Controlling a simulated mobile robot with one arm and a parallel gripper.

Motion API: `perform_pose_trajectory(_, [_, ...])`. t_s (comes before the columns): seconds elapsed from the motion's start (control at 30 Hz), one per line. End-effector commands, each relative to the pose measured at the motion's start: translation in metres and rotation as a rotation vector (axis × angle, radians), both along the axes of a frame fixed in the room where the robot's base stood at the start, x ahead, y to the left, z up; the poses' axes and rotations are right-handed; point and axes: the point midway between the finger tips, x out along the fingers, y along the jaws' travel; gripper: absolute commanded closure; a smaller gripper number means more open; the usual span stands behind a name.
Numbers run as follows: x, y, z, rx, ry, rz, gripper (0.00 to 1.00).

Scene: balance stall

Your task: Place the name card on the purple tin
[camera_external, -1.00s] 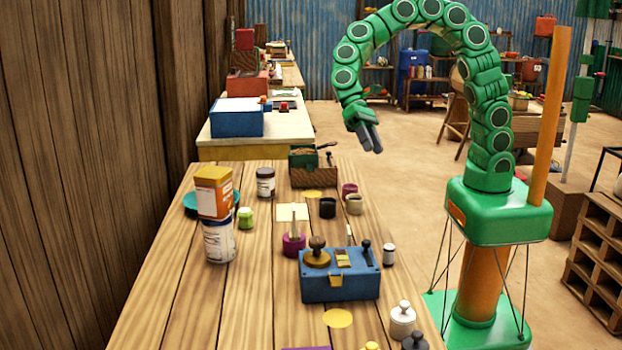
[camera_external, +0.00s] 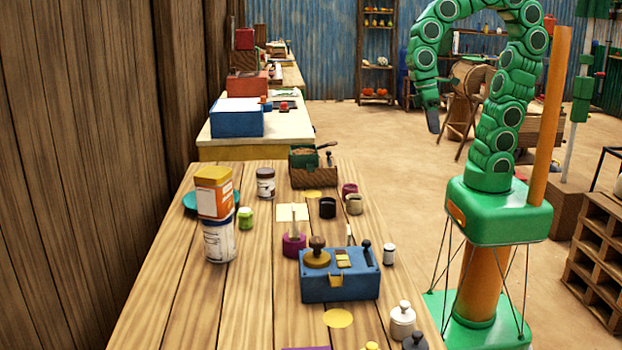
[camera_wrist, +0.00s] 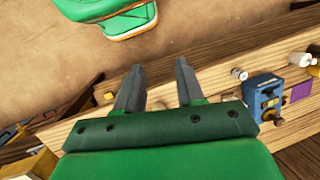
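A pale cream card (camera_external: 284,212), likely the name card, shows near the middle of the table in the external view. I cannot tell whether it lies flat or stands. My gripper (camera_external: 433,122) hangs right of the table, over the floor, well away from both. In the wrist view my gripper (camera_wrist: 160,72) is open, with nothing between its fingers.
A blue box (camera_external: 340,285) with knobs stands in front of the purple tin. An orange-topped tin stack (camera_external: 214,195) stands left. Dark and tan cups (camera_external: 328,208) stand right of the card. A purple patch (camera_wrist: 300,92) lies at the table's near end.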

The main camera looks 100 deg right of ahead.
Motion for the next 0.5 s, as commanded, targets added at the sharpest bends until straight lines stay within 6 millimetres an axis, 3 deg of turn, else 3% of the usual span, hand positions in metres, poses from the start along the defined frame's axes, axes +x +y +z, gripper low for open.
perform_pose_trajectory(0.1, [-0.025, -0.019, -0.001, -0.057, -0.028, 0.050, 0.62])
perform_pose_trajectory(0.3, [-0.057, -0.048, -0.004, -0.140, -0.060, 0.114, 0.62])
perform_pose_trajectory(0.5, [-0.071, -0.061, -0.005, -0.176, -0.071, 0.143, 0.62])
